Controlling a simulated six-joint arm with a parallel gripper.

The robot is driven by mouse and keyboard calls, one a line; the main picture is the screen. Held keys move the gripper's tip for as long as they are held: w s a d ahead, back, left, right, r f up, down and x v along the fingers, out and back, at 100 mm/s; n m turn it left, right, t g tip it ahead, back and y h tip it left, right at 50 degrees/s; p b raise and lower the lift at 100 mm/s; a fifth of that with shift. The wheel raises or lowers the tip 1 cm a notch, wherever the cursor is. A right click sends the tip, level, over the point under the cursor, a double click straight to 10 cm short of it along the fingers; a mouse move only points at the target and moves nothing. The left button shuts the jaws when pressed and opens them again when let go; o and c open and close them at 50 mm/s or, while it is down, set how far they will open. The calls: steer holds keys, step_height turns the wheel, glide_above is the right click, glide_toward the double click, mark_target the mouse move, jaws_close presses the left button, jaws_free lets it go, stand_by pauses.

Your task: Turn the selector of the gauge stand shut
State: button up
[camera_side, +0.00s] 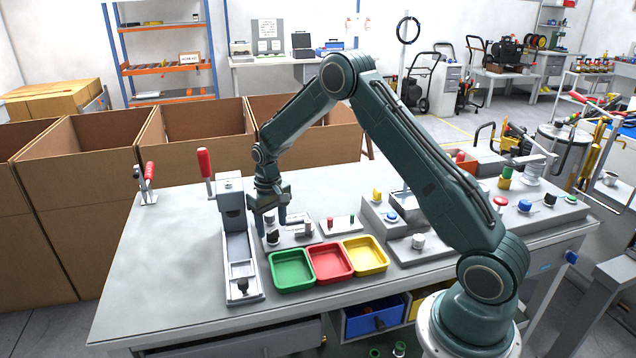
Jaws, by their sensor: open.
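My gripper (273,218) points down over the table, left of centre, with its jaws apart and nothing seen between them. Below it is a low grey plate (292,240) with a black knob (272,237) and a small light cylinder (308,230). Just left stands a tall grey fixture (231,215) with a raised red-handled lever (205,164). I cannot tell for sure which of these is the gauge stand or its selector. The gripper partly hides the plate, and whether the fingers touch the knob is too small to tell.
Green (291,286), red (330,278) and yellow (365,268) trays sit in front of the plate. A box with a blue button (391,216) is to the right. A red-handled clamp (148,178) stands at the back left. The table's left part (150,270) is clear.

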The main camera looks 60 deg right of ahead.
mark_target(273, 231)
step_height(273, 231, up, 12)
stand_by(0.5)
steer(key=shift+f, duration=0.1)
steer(key=s+a+r+n+t, duration=0.1)
steer(key=s+a+r, duration=0.3)
steer(key=s+r, duration=0.4)
steer(key=s+a+r+n+t, duration=0.1)
steer(key=s+a+r+t, duration=0.1)
steer(key=s+a+r, duration=0.4)
steer(key=s+a+n+t, duration=0.1)
steer(key=s+a+t, duration=0.1)
steer(key=s, duration=1.6)
steer(key=shift+s+a+r+t, duration=0.3)
steer(key=shift+s+a+r, duration=0.1)
steer(key=shift+a, duration=0.15)
